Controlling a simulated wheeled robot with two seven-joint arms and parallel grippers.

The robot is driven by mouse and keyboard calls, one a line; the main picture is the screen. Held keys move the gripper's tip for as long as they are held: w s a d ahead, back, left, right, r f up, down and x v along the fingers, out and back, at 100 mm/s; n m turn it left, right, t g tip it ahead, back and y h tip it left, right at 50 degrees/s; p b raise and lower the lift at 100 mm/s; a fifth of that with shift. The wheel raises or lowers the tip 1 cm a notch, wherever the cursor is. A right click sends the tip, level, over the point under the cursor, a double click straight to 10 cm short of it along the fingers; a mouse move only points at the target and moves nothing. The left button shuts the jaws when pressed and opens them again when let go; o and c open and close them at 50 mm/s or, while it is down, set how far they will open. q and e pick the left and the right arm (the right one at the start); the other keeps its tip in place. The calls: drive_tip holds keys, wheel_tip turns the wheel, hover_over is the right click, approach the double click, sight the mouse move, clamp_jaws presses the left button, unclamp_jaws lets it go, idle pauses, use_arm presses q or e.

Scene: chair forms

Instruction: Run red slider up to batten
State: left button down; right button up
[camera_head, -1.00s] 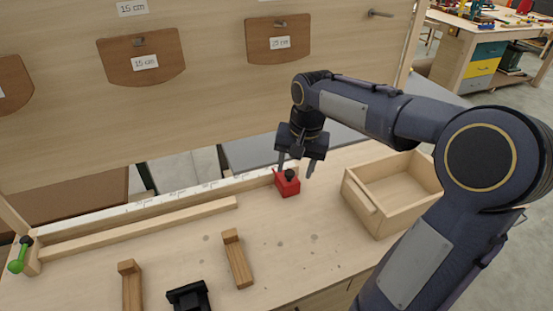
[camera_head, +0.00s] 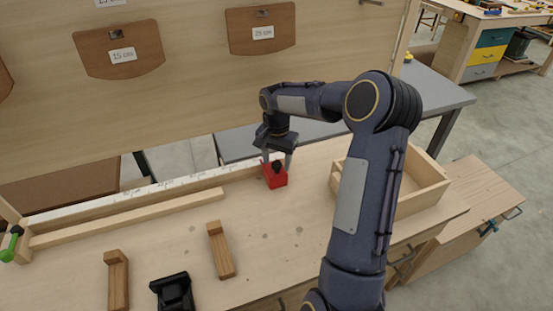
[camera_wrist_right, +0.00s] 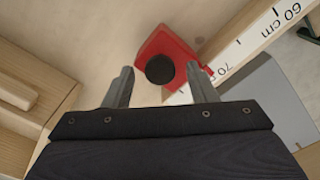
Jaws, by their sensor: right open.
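The red slider (camera_head: 274,180) with a black knob sits at the right end of the scaled rail (camera_head: 150,194). It also shows in the right wrist view (camera_wrist_right: 186,53). The batten (camera_head: 130,217), a long pale strip of wood, lies along the front of the rail, and its right end is left of the slider. My right gripper (camera_head: 277,162) is open just above the slider. Its fingers stand on either side of the black knob in the right wrist view (camera_wrist_right: 161,88), with visible gaps, so it does not hold it. My left gripper is not in view.
A wooden tray (camera_head: 405,208) stands right of the slider. Two wooden blocks (camera_head: 221,252) (camera_head: 118,280) and a black object (camera_head: 173,292) lie at the front. A green-handled part (camera_head: 12,245) is at the rail's left end. An upright board (camera_head: 180,90) stands behind.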

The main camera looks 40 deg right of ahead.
drive_tip(key=shift+f, duration=0.2)
drive_tip(key=shift+c, duration=0.4)
clamp_jaws()
drive_tip(key=w+a+b, duration=0.2)
drive_tip(key=w+a, duration=0.2)
drive_tip(key=a, duration=0.9)
drive_tip(key=shift+w+a, duration=0.1)
drive_tip(key=shift+o, duration=0.4)
unclamp_jaws()
